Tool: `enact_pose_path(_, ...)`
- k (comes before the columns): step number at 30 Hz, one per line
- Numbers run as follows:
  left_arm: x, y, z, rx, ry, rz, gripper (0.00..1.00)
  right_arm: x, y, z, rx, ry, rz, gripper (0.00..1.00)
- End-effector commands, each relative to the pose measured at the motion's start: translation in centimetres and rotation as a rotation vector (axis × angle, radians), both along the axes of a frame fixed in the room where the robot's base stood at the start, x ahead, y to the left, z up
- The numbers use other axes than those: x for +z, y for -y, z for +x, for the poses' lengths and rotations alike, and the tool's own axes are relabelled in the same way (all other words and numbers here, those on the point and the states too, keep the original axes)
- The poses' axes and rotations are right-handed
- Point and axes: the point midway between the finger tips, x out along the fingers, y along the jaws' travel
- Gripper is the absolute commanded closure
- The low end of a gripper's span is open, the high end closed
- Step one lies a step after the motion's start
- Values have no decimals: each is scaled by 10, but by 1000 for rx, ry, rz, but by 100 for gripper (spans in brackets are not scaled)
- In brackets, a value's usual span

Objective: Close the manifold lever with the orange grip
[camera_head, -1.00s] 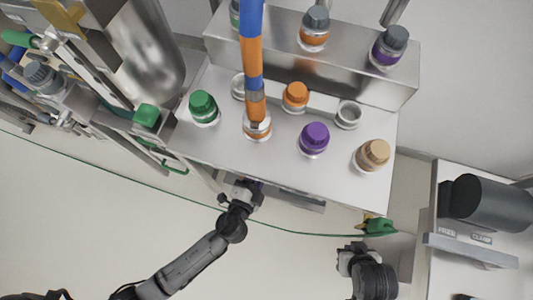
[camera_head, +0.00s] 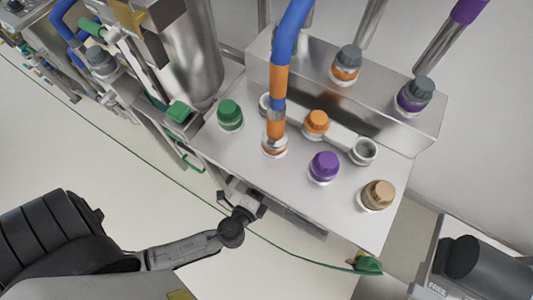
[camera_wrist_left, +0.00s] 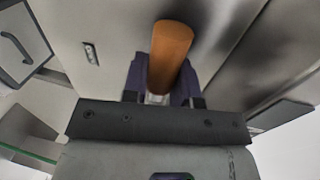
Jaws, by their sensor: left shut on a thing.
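My left gripper (camera_head: 246,204) reaches in at the front edge of the steel manifold bench, below its top. In the left wrist view, the lever's orange grip (camera_wrist_left: 170,55) stands between the two dark fingers of this gripper (camera_wrist_left: 164,82). The gripper is shut on the orange grip. The lever's far end and pivot are hidden. In the head view the gripper and bench edge hide the grip. My right gripper is in no current view.
The bench top (camera_head: 245,165) carries green (camera_head: 229,114), orange (camera_head: 316,123), purple (camera_head: 323,166) and tan (camera_head: 377,195) capped ports. A blue and orange hose (camera_head: 280,80) plugs into one port. A green cable (camera_head: 300,256) crosses the floor. A machine (camera_head: 480,255) stands at lower right.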

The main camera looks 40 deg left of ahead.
Motion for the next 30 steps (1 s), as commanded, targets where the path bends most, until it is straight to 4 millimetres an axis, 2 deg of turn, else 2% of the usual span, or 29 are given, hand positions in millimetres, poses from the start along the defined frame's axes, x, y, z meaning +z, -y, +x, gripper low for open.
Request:
enact_pose_path(10,2,0,0,0,3,12,100,1,0,0,1,0,-1,100)
enact_pose_path(11,2,0,0,0,3,12,72,1,0,0,1,0,-1,100)
enact_pose_path(18,1,-1,0,0,1,9,49,1,-1,0,-2,1,3,100)
enact_pose_path(26,1,0,-1,1,1,7,49,1,-2,0,-6,1,8,100)
enact_pose_path(30,2,2,-13,1,-2,7,49,0,-2,1,-6,1,8,100)
